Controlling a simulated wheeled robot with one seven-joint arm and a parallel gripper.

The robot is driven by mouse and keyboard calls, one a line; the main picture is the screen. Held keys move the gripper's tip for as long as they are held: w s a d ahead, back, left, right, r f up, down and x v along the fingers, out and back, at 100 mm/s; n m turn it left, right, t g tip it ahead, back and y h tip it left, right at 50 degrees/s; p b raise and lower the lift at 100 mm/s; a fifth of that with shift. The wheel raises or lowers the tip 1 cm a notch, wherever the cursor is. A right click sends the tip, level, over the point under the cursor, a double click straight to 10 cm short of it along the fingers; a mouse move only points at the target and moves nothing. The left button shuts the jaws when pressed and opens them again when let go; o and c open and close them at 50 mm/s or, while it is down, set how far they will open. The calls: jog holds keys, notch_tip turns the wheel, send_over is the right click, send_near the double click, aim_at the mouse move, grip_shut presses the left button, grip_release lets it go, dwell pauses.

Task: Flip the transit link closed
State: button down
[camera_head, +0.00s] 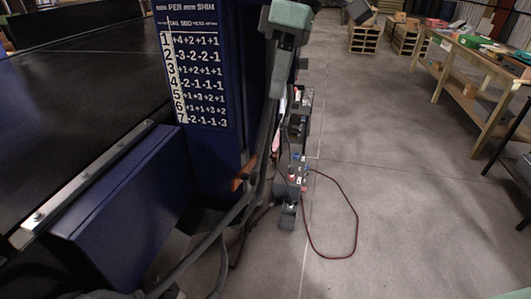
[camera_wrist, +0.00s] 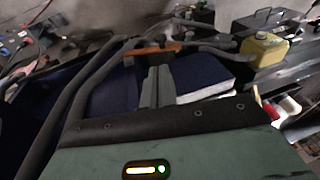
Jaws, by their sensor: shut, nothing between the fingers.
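An orange bar, which looks like the transit link (camera_head: 242,179), sits low on the side of the blue cabinet in the head view. Dark hoses and an arm link pass close to it and hide part of it. In the wrist view the orange link (camera_wrist: 150,52) lies crosswise just past the fingertips. My gripper (camera_wrist: 158,73) is shut and empty, with its two grey fingers together. Its tips appear close to the link; I cannot tell whether they touch it. Whether the link is open or closed is not clear.
The blue cabinet (camera_head: 205,155) carries a number chart (camera_head: 195,80). A black conveyor belt (camera_head: 80,75) runs at the left. Boxes with a red cable (camera_head: 355,225) stand on the floor beyond. A wooden workbench (camera_head: 475,60) is at the right, with clear floor between.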

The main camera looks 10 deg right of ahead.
aim_at(257, 172)
jog(key=p+x, duration=0.3)
jog(key=x, duration=1.1)
jog(key=shift+a+p, duration=0.1)
jog(key=shift+p, duration=0.2)
jog(key=shift+f, duration=0.15)
